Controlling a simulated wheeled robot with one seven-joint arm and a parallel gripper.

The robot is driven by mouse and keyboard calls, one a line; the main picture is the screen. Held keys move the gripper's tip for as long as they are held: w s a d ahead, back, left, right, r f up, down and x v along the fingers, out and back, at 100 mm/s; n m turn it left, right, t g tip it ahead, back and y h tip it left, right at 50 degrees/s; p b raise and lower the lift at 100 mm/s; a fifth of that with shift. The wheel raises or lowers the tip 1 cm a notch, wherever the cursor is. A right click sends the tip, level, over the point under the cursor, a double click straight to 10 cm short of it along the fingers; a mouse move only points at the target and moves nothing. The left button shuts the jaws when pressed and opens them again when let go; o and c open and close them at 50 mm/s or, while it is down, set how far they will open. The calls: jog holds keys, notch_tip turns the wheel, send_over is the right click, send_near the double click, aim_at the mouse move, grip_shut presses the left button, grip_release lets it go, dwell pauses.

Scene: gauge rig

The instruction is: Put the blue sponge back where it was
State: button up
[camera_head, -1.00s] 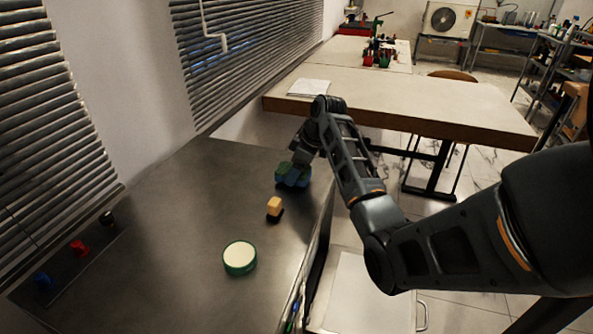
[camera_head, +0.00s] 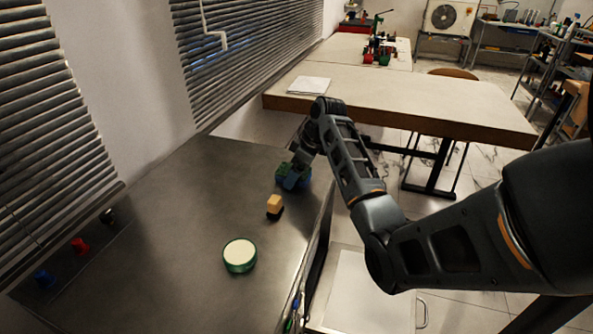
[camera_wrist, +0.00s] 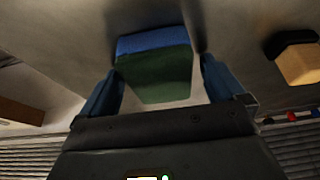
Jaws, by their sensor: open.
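The sponge, with a blue layer and a dark green layer, lies on the dark grey countertop (camera_head: 185,225) near its far end. In the head view only part of the sponge (camera_head: 282,171) shows, because my gripper (camera_head: 293,178) covers the rest. In the wrist view the sponge (camera_wrist: 153,66) sits between the two blue fingers of my gripper (camera_wrist: 161,86). The fingers are open, one on each side, and a gap shows at least on the right side.
A tan and black block (camera_head: 274,205) stands close in front of the sponge. A round white-topped green container (camera_head: 239,255) stands nearer. Blue (camera_head: 44,278) and red (camera_head: 79,245) knobs line the left edge, by the blinds.

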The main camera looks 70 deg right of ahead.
jog(key=v, duration=1.2)
jog(key=shift+r, duration=0.2)
